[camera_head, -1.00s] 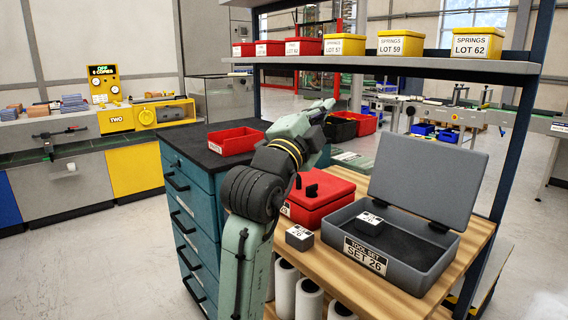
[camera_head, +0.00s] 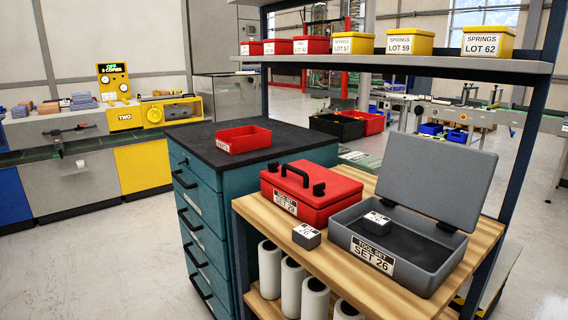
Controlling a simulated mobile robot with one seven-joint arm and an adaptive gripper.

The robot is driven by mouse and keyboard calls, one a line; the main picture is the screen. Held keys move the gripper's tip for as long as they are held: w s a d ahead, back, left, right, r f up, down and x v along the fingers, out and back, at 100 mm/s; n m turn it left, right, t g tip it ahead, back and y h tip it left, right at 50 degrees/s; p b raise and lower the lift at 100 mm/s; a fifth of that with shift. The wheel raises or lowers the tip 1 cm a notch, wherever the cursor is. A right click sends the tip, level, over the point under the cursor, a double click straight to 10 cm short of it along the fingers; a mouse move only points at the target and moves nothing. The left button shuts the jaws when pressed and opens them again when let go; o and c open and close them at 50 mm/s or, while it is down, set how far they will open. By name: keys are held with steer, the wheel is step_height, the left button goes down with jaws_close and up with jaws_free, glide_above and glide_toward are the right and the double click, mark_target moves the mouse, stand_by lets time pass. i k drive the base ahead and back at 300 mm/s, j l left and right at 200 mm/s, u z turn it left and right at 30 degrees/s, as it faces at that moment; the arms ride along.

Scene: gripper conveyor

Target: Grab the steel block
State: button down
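A small dark grey block (camera_head: 307,236) with a white label on top stands on the wooden bench, just left of the open grey case. A similar labelled block (camera_head: 377,223) sits inside that open grey case (camera_head: 447,281), which is marked TOOL SET SET 26. I cannot tell from the view which of the two is the steel block. My gripper and arm are not in view.
A closed red case (camera_head: 342,206) with a black handle stands behind the loose block. The wooden bench (camera_head: 255,211) has some bare top at its front.

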mark_target(308, 237)
steer(key=u, duration=0.4)
steer(key=l+u, duration=0.85)
steer(key=l, duration=0.2)
steer(key=l+u, duration=0.2)
steer(key=l, duration=0.4)
steer(key=k+l+u, duration=0.2)
steer(key=l, duration=0.35)
steer(key=k+l, duration=0.1)
steer(key=l, duration=0.35)
steer(key=k+l, duration=0.1)
steer(key=l, duration=0.35)
steer(key=k+l, duration=0.1)
steer(key=l, duration=0.3)
steer(key=k+l, duration=0.1)
steer(key=l, duration=0.35)
steer(key=k+l+u, duration=0.1)
steer(key=l, duration=0.35)
steer(key=k+l, duration=0.15)
steer(key=l, duration=0.3)
